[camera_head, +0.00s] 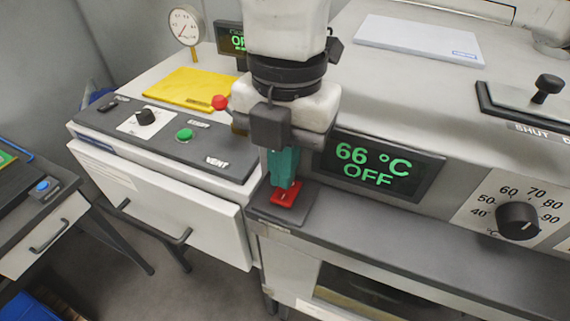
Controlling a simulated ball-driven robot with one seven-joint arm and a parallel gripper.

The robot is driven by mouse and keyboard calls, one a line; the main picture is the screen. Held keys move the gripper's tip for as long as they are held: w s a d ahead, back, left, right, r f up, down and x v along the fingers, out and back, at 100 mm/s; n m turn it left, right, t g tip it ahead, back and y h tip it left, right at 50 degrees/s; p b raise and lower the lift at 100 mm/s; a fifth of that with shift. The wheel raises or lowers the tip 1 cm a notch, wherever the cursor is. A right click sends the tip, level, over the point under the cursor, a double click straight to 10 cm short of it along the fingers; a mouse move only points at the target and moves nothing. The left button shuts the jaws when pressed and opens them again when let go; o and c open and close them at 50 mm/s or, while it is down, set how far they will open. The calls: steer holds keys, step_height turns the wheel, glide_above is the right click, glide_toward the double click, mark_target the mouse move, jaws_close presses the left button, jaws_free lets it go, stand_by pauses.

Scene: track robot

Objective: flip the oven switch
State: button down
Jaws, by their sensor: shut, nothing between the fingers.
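The oven switch is a red rocker (286,195) on a dark plate at the left end of the oven's front ledge. My gripper (284,184) points down with its teal fingers shut and empty. The fingertips are right at the red switch and cover its upper part; I cannot tell whether they touch it. The oven display (375,168) to the right of my gripper reads 66 °C and OFF in green.
A temperature knob (517,221) is on the oven front at right. A panel (170,130) with a black knob, green button (184,135) and VENT label lies left. A red ball (220,102) is beside my gripper. A yellow sheet (190,87) and dial gauge (185,25) are behind.

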step_height(320, 180, up, 12)
steer(key=w+b, duration=0.1)
steer(key=shift+w+d+r+b, duration=0.2)
steer(key=shift+w+d+b, duration=0.1)
steer(key=shift+d, duration=0.1)
